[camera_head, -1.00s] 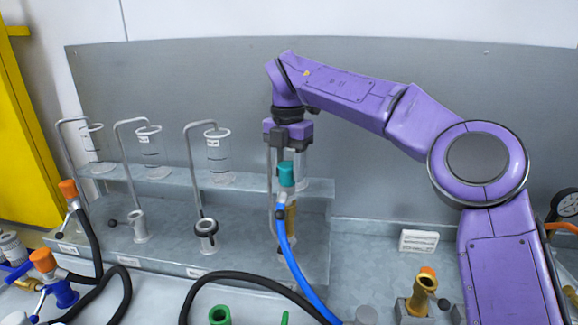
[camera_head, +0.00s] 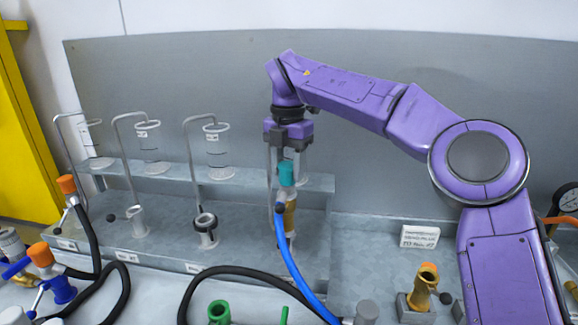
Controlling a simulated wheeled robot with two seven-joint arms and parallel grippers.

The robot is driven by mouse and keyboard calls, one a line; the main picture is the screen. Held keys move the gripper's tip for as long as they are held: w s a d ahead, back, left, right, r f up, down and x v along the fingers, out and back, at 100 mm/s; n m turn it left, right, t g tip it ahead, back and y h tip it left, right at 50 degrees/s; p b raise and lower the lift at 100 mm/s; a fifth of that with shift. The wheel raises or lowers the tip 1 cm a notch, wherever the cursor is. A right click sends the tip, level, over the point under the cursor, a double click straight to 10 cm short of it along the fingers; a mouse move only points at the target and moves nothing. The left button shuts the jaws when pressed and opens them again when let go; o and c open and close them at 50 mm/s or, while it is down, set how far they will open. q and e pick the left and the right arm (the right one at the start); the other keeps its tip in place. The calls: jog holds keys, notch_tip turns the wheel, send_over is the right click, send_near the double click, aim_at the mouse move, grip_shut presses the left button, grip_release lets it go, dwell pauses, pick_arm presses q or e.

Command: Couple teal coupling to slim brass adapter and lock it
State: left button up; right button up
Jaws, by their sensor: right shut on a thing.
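My right gripper (camera_head: 286,158) points down and is shut on the teal coupling (camera_head: 286,174). A blue hose (camera_head: 288,252) runs from the coupling down to the front. Directly below the coupling stands a slim brass piece (camera_head: 290,216), upright on the grey bench and in line with it. It looks like the slim brass adapter. I cannot tell whether the coupling is fully seated on it or locked. The hose end hides part of the joint. My left gripper is not in view.
Several clear cylinders (camera_head: 217,150) stand on the rear shelf with bent metal tubes. A black-ringed port (camera_head: 206,228) is left of the brass piece. Black hoses (camera_head: 235,272) cross the front. Another brass fitting (camera_head: 424,285) and a label card (camera_head: 420,236) are at right.

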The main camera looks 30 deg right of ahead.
jog(key=shift+f, duration=0.15)
jog(key=o, duration=1.3)
jog(key=shift+c, duration=0.5)
notch_tip(320, 180, up, 10)
jog(key=p, duration=0.9)
jog(key=shift+s, duration=0.1)
